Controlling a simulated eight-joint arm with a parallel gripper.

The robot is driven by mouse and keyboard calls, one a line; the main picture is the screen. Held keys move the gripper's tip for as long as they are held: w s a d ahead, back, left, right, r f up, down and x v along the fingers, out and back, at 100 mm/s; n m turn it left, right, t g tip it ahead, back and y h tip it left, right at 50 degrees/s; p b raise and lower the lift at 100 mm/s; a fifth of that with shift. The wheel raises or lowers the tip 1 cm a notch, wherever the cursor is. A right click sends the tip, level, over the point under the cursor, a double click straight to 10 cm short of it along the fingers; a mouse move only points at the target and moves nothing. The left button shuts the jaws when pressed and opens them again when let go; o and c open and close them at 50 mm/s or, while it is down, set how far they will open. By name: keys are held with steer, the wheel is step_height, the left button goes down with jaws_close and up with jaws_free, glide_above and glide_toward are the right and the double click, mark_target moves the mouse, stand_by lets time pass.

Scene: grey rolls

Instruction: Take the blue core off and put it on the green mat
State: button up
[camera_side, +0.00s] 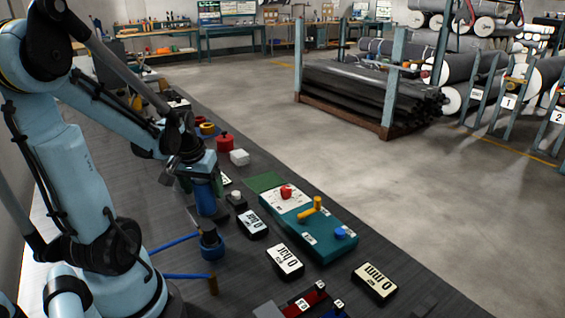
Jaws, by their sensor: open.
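A blue upright cylinder, which looks like the blue core (205,197), stands directly below my gripper (192,178). My gripper points down with its jaws open, around or just above the top of the cylinder; I cannot tell if they touch it. What the cylinder stands on is not clear. A second blue round piece (211,248) with a dark upright part sits nearer the camera. The green mat (264,182) lies flat to the right of my gripper, beside the teal panel, and its visible part is bare.
A teal control panel (325,245) with a red knob, a yellow lever and a blue button lies to the right. Black gauge boxes (289,262) stand before it. A white block (239,157) and a red container (224,141) sit behind. Blue rods (175,243) stick out at the front left.

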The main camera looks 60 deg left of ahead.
steer(key=shift+c, duration=0.4)
steer(key=c, duration=0.7)
steer(key=shift+o, duration=0.2)
step_height(320, 180, up, 16)
steer(key=shift+f, duration=0.2)
stand_by(1.4)
